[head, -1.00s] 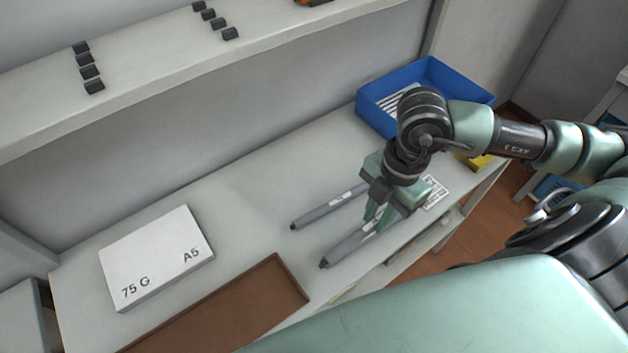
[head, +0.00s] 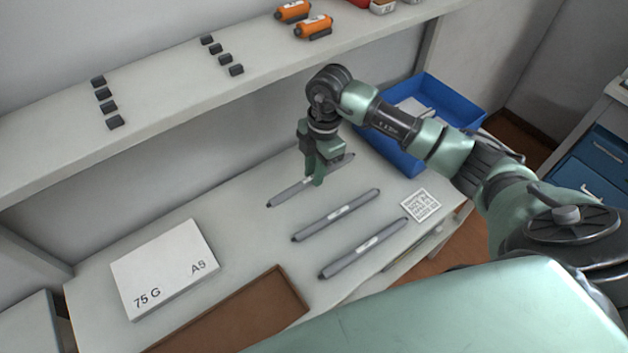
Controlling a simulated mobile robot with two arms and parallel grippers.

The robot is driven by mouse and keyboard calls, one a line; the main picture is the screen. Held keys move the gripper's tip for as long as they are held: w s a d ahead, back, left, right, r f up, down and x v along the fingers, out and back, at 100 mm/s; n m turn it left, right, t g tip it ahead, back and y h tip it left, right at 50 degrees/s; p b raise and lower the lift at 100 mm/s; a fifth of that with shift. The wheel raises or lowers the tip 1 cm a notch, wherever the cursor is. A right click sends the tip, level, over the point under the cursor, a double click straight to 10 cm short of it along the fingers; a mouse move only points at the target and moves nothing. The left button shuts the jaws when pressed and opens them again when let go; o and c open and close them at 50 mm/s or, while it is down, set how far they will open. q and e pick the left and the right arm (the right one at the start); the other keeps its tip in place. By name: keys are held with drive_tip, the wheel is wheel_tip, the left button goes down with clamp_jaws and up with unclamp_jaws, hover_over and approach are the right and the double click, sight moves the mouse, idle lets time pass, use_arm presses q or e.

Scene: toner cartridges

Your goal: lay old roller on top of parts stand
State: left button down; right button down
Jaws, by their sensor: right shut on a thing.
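My right gripper (head: 316,180) is shut on a grey roller (head: 285,194) near the back of the white bench, below the shelf. The fingers hide the middle of this roller, and I cannot tell whether it touches the bench or hangs just above it. Two similar grey rollers with pale labels, a middle one (head: 320,224) and a front one (head: 345,262), lie roughly parallel to it on the bench. No marking I can read tells which roller is the old one. I cannot pick out the parts stand for certain. My left gripper is out of view.
A blue bin (head: 455,108) stands behind my right arm. A printed code card (head: 421,205) lies right of the rollers. The shelf (head: 160,115) overhangs the back.

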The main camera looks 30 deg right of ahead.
sight(315, 194)
drive_tip(key=f, duration=0.2)
drive_tip(key=f+p, duration=0.1)
drive_tip(key=f, duration=0.2)
drive_tip(key=shift+s, duration=0.2)
drive_tip(key=shift+w+f+p, duration=0.2)
drive_tip(key=shift+w+p, duration=0.05)
drive_tip(key=shift+p, duration=0.1)
drive_tip(key=shift+f, duration=0.15)
drive_tip(key=shift+f, duration=0.1)
drive_tip(key=c, duration=1.3)
unclamp_jaws()
drive_tip(key=r, duration=0.2)
drive_tip(key=r+b, duration=0.1)
drive_tip(key=r, duration=0.2)
drive_tip(key=d+r, duration=0.1)
drive_tip(key=r, duration=0.1)
drive_tip(key=shift+w+d+r+b, duration=0.1)
drive_tip(key=shift+r+b, duration=0.2)
